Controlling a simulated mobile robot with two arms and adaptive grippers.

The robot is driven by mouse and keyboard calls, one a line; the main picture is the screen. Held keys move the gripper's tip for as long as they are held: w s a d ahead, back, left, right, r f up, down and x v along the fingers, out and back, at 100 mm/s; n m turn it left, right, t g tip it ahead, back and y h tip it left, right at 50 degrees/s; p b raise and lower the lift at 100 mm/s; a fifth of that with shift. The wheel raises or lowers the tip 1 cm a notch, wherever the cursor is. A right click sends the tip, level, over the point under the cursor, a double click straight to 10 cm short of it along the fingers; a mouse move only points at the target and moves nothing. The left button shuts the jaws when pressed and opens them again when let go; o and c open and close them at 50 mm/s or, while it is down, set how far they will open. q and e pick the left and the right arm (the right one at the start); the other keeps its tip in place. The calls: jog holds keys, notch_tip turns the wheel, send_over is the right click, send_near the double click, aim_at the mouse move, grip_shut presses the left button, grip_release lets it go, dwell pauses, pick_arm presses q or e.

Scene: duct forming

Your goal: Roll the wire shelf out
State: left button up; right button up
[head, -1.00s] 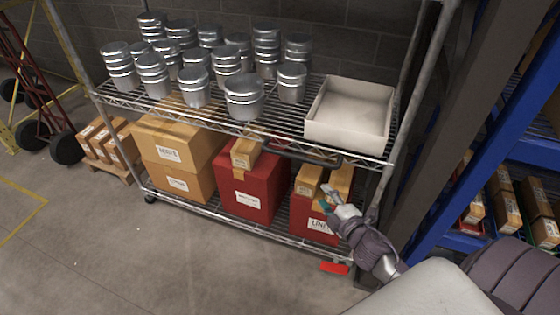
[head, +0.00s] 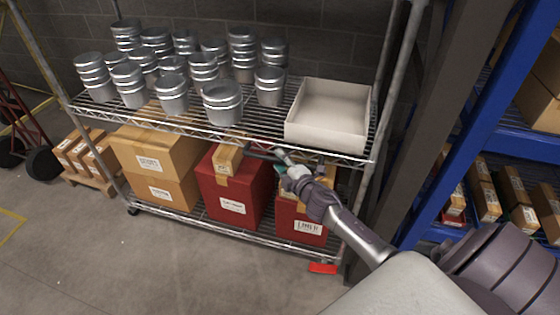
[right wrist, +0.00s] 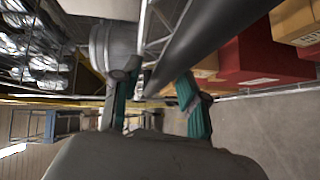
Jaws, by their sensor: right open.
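The wire shelf (head: 180,122) is a chrome rack on wheels with two wire levels. A dark bar handle (right wrist: 205,40) along its front edge runs close up in the right wrist view. My right gripper (head: 281,163) is at the upper level's front edge, below the white bin. In the wrist view my right gripper (right wrist: 155,95) is open, with teal-padded fingers on either side of the bar's near end. I cannot tell whether they touch it. My arm and hand hide part of the bar in the head view. My left gripper is not in view.
Silver cans (head: 203,66) and a white bin (head: 328,118) stand on the upper level. Cardboard boxes (head: 150,160) and red boxes (head: 235,190) fill the lower one. A red caster pedal (head: 323,268) shows below. A blue rack (head: 490,100) stands close at right. The floor in front is clear.

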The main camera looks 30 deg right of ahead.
jog(key=shift+w, duration=0.35)
grip_shut()
